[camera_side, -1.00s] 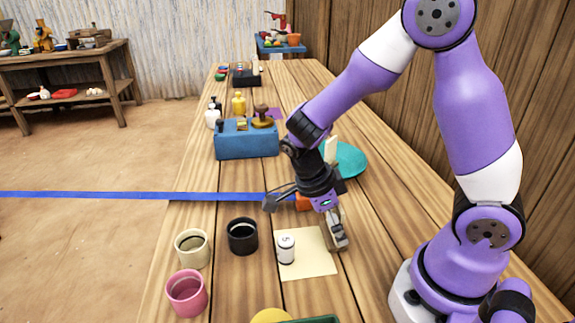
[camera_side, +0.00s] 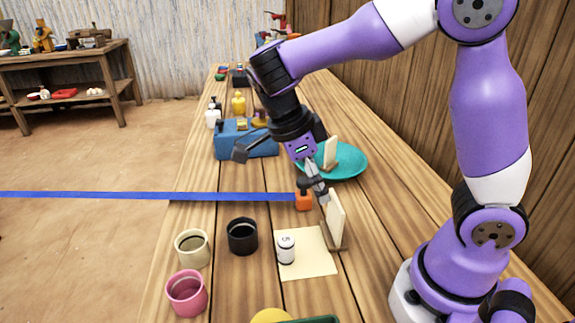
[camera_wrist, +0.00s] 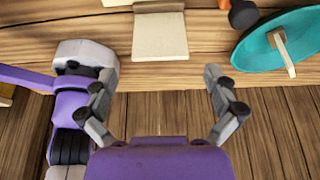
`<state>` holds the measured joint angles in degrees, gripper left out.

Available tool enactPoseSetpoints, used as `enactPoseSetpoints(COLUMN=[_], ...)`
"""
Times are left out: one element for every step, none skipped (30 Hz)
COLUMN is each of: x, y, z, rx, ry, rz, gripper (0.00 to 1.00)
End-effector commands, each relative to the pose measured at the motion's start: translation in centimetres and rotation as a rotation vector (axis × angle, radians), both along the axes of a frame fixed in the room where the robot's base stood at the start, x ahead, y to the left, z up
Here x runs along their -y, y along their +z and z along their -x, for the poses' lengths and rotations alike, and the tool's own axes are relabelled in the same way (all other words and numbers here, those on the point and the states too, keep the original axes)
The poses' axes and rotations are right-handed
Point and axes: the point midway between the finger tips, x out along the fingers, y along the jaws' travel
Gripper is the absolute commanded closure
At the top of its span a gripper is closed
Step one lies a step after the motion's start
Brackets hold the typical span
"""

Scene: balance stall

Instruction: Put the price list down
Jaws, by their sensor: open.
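The price list, a cream board with a brown wooden foot (camera_side: 335,219), stands upright on the table at the right edge of a pale sheet. It also shows in the wrist view (camera_wrist: 160,36), at the top centre. My gripper (camera_side: 319,192) is at the board's upper end in the side view and overlaps it there. In the wrist view my gripper's fingers (camera_wrist: 156,84) are spread wide with nothing between them. The board lies beyond the fingertips there.
The pale sheet (camera_side: 312,266) carries a white cylinder (camera_side: 286,250). Black (camera_side: 242,237), cream (camera_side: 192,250) and pink (camera_side: 186,294) cups stand to its left. Behind are an orange block (camera_side: 304,202), a teal dish (camera_side: 353,160) with an upright piece, and a blue box (camera_side: 240,146).

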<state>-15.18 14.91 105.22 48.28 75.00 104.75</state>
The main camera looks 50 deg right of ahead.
Motion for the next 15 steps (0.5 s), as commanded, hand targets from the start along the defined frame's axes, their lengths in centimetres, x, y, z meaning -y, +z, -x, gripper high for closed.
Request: enactPoseSetpoints(x=[-0.2, -0.2, -0.2, -0.2, 0.0, 0.2, 0.5, 0.8, 1.2, 1.5, 1.7, 1.8, 1.8, 1.7, 1.5], y=[0.3, 0.5, 0.7, 0.9, 1.1, 1.5, 1.8, 2.2, 2.7, 3.1, 3.5, 3.9, 4.2, 4.4, 4.6], z=[-0.1, -0.1, -0.1, -0.1, -0.1, 0.0, 0.1, 0.3, 0.5, 0.7, 1.0, 1.4, 1.6, 1.9, 2.3], rx=[0.003, 0.001, 0.002, 0.003, 0.005, 0.010, 0.014, 0.020, 0.031, 0.040, 0.049, 0.061, 0.070, 0.077, 0.085], ry=[0.000, 0.001, 0.010, 0.031, 0.066, 0.143, 0.223, 0.320, 0.478, 0.613, 0.760, 0.963, 1.116, 1.265, 1.457], rz=[-0.001, -0.003, -0.008, -0.015, -0.027, -0.051, -0.074, -0.099, -0.132, -0.154, -0.173, -0.188, -0.189, -0.184, -0.166], gripper=[0.00, 0.00, 0.00, 0.00, 0.00, 0.00, 0.00, 0.00, 0.00, 0.00, 0.00, 0.00, 0.00, 0.00, 0.00])
